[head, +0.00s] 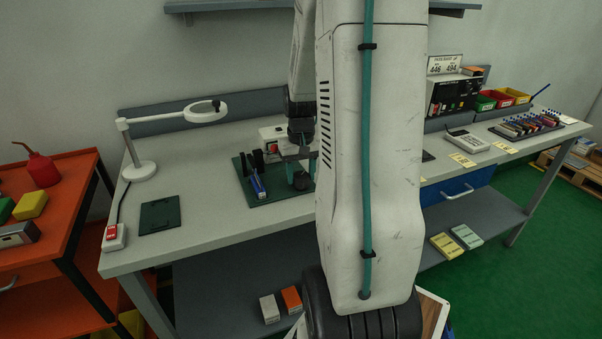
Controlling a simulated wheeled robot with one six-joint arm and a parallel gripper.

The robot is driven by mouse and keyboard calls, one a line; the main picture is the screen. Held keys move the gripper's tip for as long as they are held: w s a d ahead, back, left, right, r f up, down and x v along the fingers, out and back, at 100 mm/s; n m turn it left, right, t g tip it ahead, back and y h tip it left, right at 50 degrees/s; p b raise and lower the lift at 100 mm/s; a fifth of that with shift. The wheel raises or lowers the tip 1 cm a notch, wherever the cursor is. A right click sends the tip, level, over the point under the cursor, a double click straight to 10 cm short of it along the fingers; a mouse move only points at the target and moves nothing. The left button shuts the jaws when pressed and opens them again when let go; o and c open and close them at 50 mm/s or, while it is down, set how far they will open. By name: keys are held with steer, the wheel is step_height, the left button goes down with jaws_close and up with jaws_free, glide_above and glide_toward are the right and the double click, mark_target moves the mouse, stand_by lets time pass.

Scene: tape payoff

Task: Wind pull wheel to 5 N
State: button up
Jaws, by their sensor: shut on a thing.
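The tape payoff rig stands on a dark green base plate (262,194) on the grey bench. It has dark upright plates, a blue part (258,186) at the front and a white box with a red spot (268,146) behind. My gripper (301,148) points down over the right side of the rig. The jaws are small and dark here, so the exact grip is hard to see. My own arm hides the right edge of the rig. No force reading is legible.
A magnifier lamp (205,112), a dark green pad (160,213) and a red switch box (113,237) are on the bench's left. An orange cart (62,225) stands further left. A keypad device (466,140) and coloured bins (512,95) are on the right.

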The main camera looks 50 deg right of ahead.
mark_target(301, 175)
steer(key=shift+m, duration=0.3)
stand_by(0.4)
steer(key=o, duration=1)
steer(key=shift+r, duration=3.95)
